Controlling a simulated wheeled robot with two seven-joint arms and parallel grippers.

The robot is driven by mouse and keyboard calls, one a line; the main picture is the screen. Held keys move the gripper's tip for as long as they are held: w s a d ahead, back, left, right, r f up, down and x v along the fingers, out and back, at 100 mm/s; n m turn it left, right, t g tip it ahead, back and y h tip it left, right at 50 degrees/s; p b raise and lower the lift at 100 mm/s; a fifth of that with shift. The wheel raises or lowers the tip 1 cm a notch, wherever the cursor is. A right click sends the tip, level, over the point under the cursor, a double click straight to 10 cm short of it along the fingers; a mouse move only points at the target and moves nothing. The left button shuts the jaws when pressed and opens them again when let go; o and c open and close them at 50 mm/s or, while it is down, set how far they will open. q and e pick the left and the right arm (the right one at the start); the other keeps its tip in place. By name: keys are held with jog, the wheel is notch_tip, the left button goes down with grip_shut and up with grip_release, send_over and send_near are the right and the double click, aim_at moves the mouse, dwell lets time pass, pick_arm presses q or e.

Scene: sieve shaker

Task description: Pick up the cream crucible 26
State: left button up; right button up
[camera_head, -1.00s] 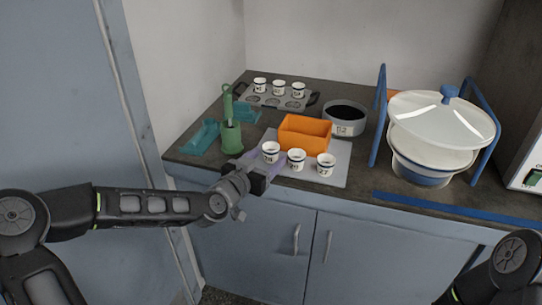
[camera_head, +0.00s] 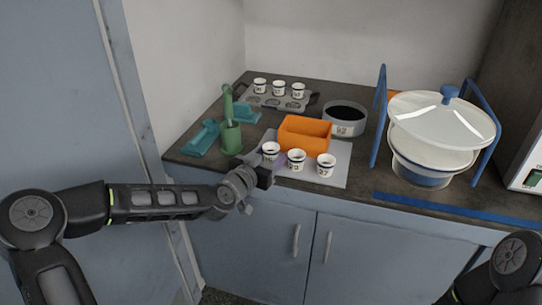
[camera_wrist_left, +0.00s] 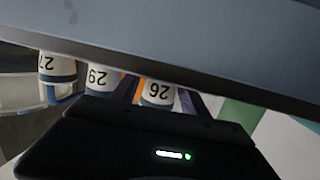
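The cream crucible 26 (camera_head: 270,151) stands upright with a dark band near its rim, leftmost of three crucibles on the pale grey mat (camera_head: 338,165). My left gripper (camera_head: 272,160) is at the front of it, with a purple finger showing at its right side. In the left wrist view, crucible 26 (camera_wrist_left: 158,93) appears upside down between the two purple fingers. The fingers are apart, and a sliver of orange shows between one finger and the crucible. The fingertips are partly hidden. My right gripper is out of view.
Crucible 29 (camera_head: 296,160) stands close to the right of the gripper, with crucible 27 (camera_head: 326,165) beyond. An orange bin (camera_head: 305,134) is right behind. A green holder (camera_head: 231,137) stands to the left. A rack (camera_head: 272,100) with several holes holds more crucibles at the back.

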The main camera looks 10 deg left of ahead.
pick_arm(q)
grip_shut()
dwell(0.3)
jog(key=shift+r, duration=0.15)
notch_tip(320, 180, up, 10)
jog(key=p, duration=0.1)
dwell(0.3)
dwell(0.5)
